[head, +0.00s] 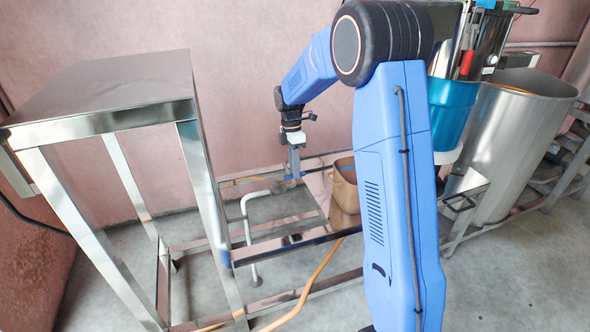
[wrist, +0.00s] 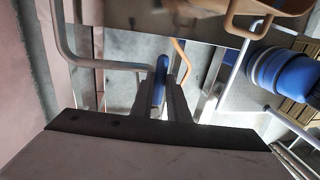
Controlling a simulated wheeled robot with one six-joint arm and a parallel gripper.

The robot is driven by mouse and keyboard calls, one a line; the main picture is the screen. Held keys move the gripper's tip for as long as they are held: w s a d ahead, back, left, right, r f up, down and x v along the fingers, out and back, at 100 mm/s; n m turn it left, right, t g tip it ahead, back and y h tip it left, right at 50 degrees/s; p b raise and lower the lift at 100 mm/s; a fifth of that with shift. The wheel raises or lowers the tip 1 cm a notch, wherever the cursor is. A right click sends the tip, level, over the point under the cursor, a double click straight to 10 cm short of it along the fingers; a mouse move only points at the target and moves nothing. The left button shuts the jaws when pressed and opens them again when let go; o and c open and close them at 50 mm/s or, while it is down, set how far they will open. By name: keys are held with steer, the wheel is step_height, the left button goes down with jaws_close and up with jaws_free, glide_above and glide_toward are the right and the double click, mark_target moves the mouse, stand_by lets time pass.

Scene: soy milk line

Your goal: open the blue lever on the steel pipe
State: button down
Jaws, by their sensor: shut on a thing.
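The blue lever (wrist: 160,80) sits between the two fingers of my gripper (wrist: 162,92) in the wrist view. My gripper is shut on it. In the head view my gripper (head: 294,174) points down at the end of the arm, over the steel frame, and a little blue shows at its fingertips. The steel pipe (head: 246,207) bends down to the floor left of the gripper. In the wrist view the pipe (wrist: 95,63) runs from the upper left towards the lever. The joint between lever and pipe is hidden by the fingers.
A tall steel table (head: 120,80) stands at the left. A brown container (head: 344,190) stands close to the right of the gripper. A tan hose (head: 305,290) runs across the floor. A teal bucket (head: 452,110) and a large steel drum (head: 520,140) stand at the right.

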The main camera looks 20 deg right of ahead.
steer(key=c, duration=1.7)
jaws_free()
steer(key=w+r, duration=0.1)
steer(key=r, duration=0.4)
steer(key=w+r, duration=0.1)
steer(key=r, duration=0.5)
steer(key=w+r, duration=0.1)
steer(key=r, duration=0.5)
steer(key=shift+w, duration=0.25)
steer(key=shift+r, duration=0.1)
